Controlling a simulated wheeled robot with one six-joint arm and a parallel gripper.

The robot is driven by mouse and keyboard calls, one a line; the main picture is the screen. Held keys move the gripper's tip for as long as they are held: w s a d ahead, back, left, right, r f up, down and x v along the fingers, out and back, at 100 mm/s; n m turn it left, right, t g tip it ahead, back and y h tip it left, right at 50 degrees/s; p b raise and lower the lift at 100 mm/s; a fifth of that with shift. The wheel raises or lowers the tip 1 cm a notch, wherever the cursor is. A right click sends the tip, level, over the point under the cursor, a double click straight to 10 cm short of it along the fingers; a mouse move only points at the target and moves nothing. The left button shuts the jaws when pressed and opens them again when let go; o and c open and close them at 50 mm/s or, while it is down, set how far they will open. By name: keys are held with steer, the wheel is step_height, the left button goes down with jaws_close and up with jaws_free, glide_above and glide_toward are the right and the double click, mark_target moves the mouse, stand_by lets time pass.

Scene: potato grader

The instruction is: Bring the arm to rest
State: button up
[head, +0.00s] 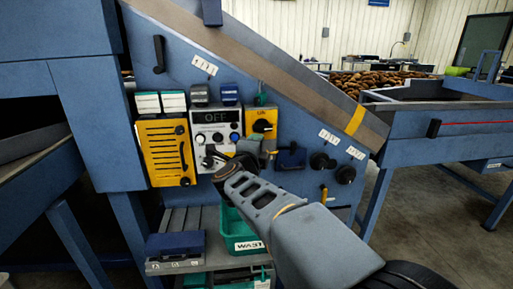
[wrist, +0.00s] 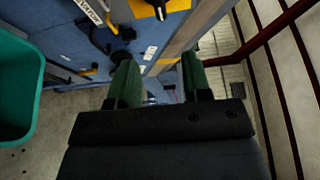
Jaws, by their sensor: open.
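My arm (head: 263,200) reaches up and left from the lower right of the head view, in front of the grader's control panels. Its far end, with my gripper, is in front of the grey panel marked OFF (head: 216,118), where the fingers are hard to make out. In the wrist view my gripper (wrist: 160,76) is open, its two green-padded fingers apart with nothing held between them. The blue grader body (wrist: 165,20) lies beyond the fingers. Whether any part touches the panel cannot be told.
A yellow panel (head: 166,152) with a dark handle is left of the grey one. Black knobs (head: 345,174) stick out at right. A teal bin marked WAST (head: 243,231) sits below my arm; a teal bin (wrist: 18,90) also shows in the wrist view.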

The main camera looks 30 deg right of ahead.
steer(key=a+r+n+t+y+p, duration=0.1)
steer(key=a+r+n+y+p, duration=0.1)
steer(key=a+n+y+p, duration=0.55)
steer(key=a+r+n+t+y+p, duration=0.1)
steer(key=a+r+n+y+p, duration=0.2)
steer(key=a+n+y+p, duration=0.45)
steer(key=s+a+f+n+g+p, duration=0.1)
steer(key=s+f+n+g+p, duration=0.1)
steer(key=s+n+g, duration=0.3)
steer(key=s+a+f+n+g+h+p, duration=0.1)
steer(key=s+n+g+p, duration=0.3)
steer(key=s+n, duration=0.4)
steer(key=shift+s+a+f+g+h, duration=0.3)
steer(key=shift+s+f+g, duration=0.35)
steer(key=shift+s, duration=0.45)
